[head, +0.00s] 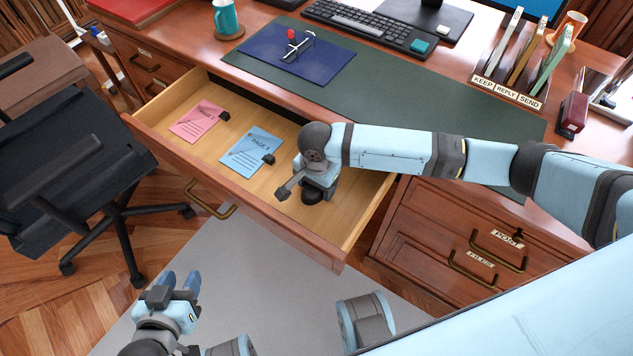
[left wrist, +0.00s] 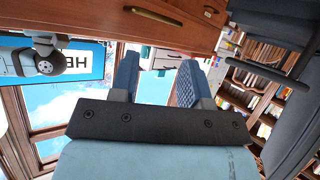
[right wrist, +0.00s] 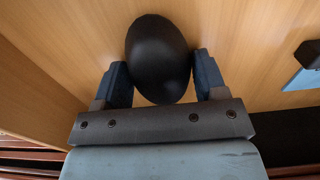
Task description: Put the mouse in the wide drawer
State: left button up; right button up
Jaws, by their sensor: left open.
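The black mouse (right wrist: 158,60) sits between the fingers of my right gripper (right wrist: 162,80), close against both, with the drawer's wooden floor behind it. In the head view the right gripper (head: 309,190) is inside the wide drawer (head: 213,158), near its right end, pointing down. The dark mouse (head: 312,194) shows partly beneath it. Whether the mouse touches the floor is hard to tell. The wide drawer is pulled out and open. My left gripper (head: 175,283) is open and empty, outside the drawer, in front of it. Its fingers also show in the left wrist view (left wrist: 158,85).
A pink card (head: 199,121) and a blue card (head: 252,150), each with a small dark object, lie in the drawer. The desk holds a keyboard (head: 370,25), a blue folder (head: 296,53) and a letter rack (head: 507,90). A black chair (head: 75,180) stands at left.

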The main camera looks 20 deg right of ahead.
jog(key=o, duration=0.3)
pick_arm(q)
jog(key=shift+f, duration=0.1)
pick_arm(e)
jog(key=shift+r, duration=0.15)
notch_tip(320, 180, up, 5)
jog(key=shift+f+p, duration=0.2)
jog(key=shift+p, duration=0.6)
pick_arm(q)
jog(key=shift+s+a+y+p, duration=0.15)
jog(key=shift+a+y+p, duration=0.2)
jog(key=shift+p, duration=0.65)
pick_arm(e)
notch_tip(320, 180, up, 8)
jog(key=shift+f, duration=0.25)
pick_arm(q)
jog(key=shift+r+g, duration=0.2)
jog(key=shift+g, duration=0.1)
pick_arm(e)
jog(key=shift+r, duration=0.1)
